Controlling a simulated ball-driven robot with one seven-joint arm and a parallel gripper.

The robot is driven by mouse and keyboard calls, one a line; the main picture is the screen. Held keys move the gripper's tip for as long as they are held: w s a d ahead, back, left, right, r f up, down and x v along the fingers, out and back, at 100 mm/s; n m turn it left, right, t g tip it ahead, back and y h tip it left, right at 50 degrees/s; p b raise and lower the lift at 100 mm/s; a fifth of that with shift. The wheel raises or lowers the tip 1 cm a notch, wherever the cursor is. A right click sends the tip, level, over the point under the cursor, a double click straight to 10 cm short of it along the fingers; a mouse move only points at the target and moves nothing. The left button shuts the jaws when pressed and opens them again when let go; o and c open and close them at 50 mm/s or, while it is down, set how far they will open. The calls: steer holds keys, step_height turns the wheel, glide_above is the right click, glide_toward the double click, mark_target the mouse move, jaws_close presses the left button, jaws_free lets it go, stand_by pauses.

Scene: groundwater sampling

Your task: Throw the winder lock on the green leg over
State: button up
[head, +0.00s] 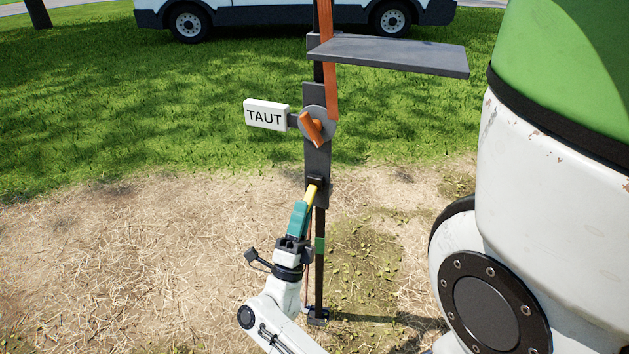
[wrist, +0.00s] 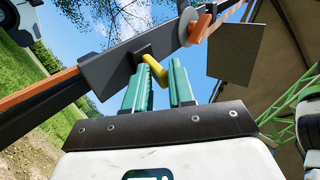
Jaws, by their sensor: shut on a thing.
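The winder lock shows as a short yellow lever (head: 311,194) on a dark plate on the upright leg, and it also appears in the wrist view (wrist: 153,66). It slants out of a black socket, its free end down and toward my gripper. The dark leg carries a green band (head: 320,245) below the plate. My gripper (head: 303,206) has teal fingers and is shut on the yellow lever, coming from below. In the wrist view, the lever's end lies between the fingertips (wrist: 162,74). The fingers hide part of the lever.
Above the lever are a grey disc with an orange handle (head: 312,130) and a white TAUT sign (head: 266,115) at its left. A grey shelf (head: 390,55) juts right higher up. Bare straw ground (head: 130,240) lies left; a white vehicle (head: 280,14) stands far behind.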

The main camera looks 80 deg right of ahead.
steer(key=shift+o, duration=0.4)
steer(key=shift+w+a+r+y+p, duration=0.1)
steer(key=shift+a+r+y+p, duration=0.15)
steer(key=shift+r+p, duration=0.6)
steer(key=shift+a+r+y+p, duration=0.1)
steer(key=shift+r+y+p, duration=0.3)
steer(key=shift+p, duration=0.65)
steer(key=shift+a+r+y+p, duration=0.1)
steer(key=shift+r+y+p, duration=0.25)
steer(key=shift+p, duration=0.5)
steer(key=o, duration=0.6)
steer(key=shift+r, duration=0.1)
steer(key=shift+o, duration=0.2)
steer(key=b+v, duration=0.1)
steer(key=v, duration=1)
steer(key=shift+f+t, duration=0.25)
steer(key=shift+t, duration=0.15)
